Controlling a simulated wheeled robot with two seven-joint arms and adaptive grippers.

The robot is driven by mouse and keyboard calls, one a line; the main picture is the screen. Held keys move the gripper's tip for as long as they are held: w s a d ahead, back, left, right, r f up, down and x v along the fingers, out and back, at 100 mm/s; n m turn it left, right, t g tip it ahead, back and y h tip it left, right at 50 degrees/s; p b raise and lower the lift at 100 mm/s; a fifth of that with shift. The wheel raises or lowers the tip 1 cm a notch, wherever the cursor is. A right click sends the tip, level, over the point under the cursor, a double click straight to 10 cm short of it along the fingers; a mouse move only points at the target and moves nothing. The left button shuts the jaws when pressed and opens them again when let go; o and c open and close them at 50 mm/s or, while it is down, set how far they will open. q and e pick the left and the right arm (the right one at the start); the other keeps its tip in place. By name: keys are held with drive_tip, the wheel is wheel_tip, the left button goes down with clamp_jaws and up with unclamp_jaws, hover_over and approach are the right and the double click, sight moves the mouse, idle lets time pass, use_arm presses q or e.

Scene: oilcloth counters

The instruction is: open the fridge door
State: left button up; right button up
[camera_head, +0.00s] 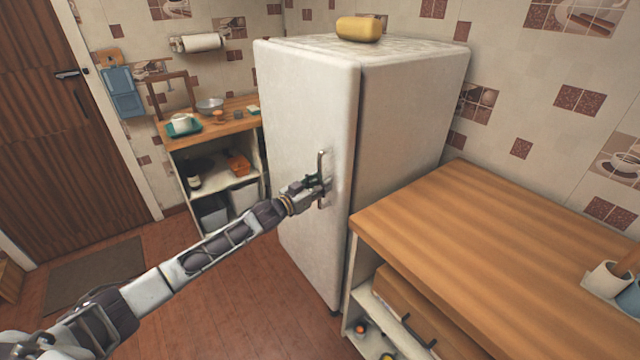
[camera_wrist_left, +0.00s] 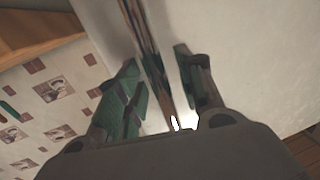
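The white fridge (camera_head: 405,130) stands against the tiled wall. Its door (camera_head: 305,110) faces left and looks shut, flush with the body. A slim upright metal handle (camera_head: 321,163) is on the door near its right edge. My left gripper (camera_head: 318,187) is at the handle. In the left wrist view the handle (camera_wrist_left: 147,40) runs between the two green-padded fingers of my left gripper (camera_wrist_left: 160,88). The fingers are apart, one on each side, with gaps visible beside the handle. My right gripper is not in view.
A yellow loaf-like object (camera_head: 359,29) lies on the fridge top. A wooden counter (camera_head: 480,225) stands close to the fridge's right. A shelf unit (camera_head: 225,182) stands behind on the left. The floor (camera_head: 235,290) in front of the door is clear.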

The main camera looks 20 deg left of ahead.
use_arm(q)
drive_tip(key=shift+c, duration=0.4)
clamp_jaws()
drive_tip(key=shift+s+a, duration=0.1)
